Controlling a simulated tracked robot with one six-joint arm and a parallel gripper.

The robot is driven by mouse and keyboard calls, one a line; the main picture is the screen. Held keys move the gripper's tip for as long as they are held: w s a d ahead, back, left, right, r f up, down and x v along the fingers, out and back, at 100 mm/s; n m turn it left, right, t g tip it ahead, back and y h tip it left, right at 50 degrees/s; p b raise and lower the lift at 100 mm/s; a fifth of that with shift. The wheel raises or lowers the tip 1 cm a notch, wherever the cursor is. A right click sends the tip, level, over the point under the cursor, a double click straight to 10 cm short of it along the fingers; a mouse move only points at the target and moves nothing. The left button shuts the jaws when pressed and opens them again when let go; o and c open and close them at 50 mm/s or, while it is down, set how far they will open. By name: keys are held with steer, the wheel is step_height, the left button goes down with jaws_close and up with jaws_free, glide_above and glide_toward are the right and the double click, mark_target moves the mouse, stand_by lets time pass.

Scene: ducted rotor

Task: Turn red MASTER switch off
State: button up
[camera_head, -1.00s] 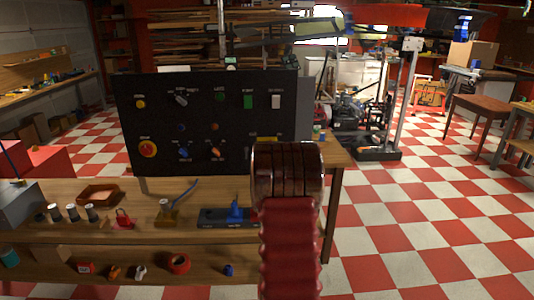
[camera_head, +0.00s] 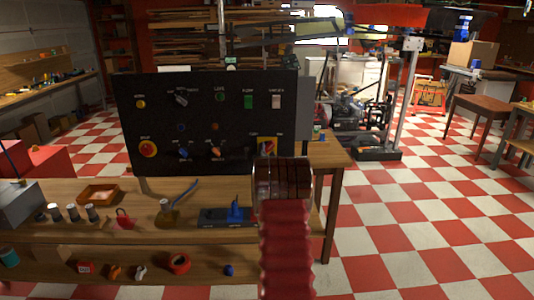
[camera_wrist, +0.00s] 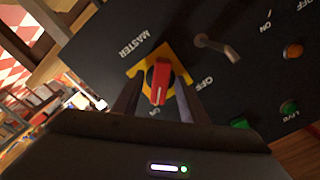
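The red MASTER switch (camera_wrist: 161,82) is a red handle on a round dark base and a yellow plate (camera_wrist: 183,98), set in the black panel. In the wrist view its handle stands nearly upright, and a white mark on its lower end faces the ON label. The OFF label is to its right. In the head view the switch (camera_head: 267,146) shows at the panel's lower right. My gripper (camera_wrist: 157,90) is open, with one dark finger on each side of the handle. I cannot tell whether they touch it. My arm hides the gripper in the head view.
A metal toggle lever (camera_wrist: 218,46) sits close to the MASTER switch on the panel. The panel (camera_head: 205,110) also carries a red round button (camera_head: 148,149), a green switch (camera_head: 248,102) and several knobs. The wooden bench (camera_head: 145,187) below holds several small items.

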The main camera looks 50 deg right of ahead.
jaws_close()
stand_by(0.5)
steer(key=shift+n, duration=0.5)
steer(key=n, duration=0.3)
steer(key=shift+s+d+f+n, duration=0.1)
steer(key=shift+n, duration=0.3)
steer(key=n, duration=1.3)
